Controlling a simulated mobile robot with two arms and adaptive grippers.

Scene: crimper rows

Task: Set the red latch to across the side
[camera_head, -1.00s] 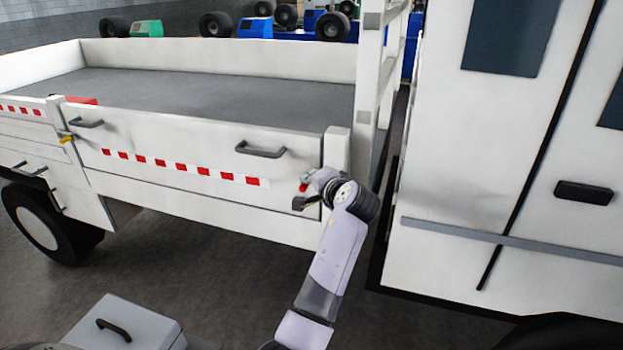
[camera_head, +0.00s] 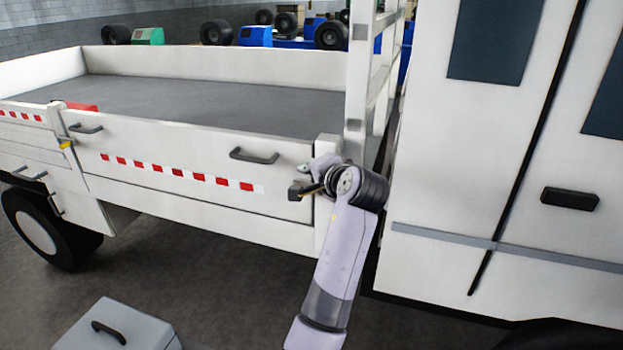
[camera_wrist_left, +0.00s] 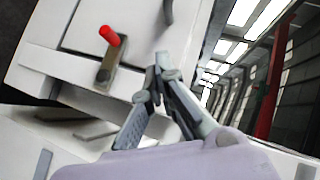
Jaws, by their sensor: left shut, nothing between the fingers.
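The red latch (camera_wrist_left: 109,36) shows in the left wrist view as a red grip at the upper end of a short metal plate (camera_wrist_left: 104,78) on the white truck side. In the head view the latch is hidden behind my left gripper and wrist. My left gripper (camera_head: 306,170) is at the right end of the truck bed's side panel (camera_head: 200,205), near the corner post. In the wrist view its fingers (camera_wrist_left: 158,70) are together and empty, to the right of and below the red grip, apart from it in the picture. My right gripper is not in view.
A yellow latch (camera_head: 66,143) sits at the panel's left end. Dark handles (camera_head: 254,155) stick out from the panel. The white cab (camera_head: 460,170) stands close to the right of my arm. A grey box (camera_head: 118,325) is at the lower left. Open floor lies in front of the truck.

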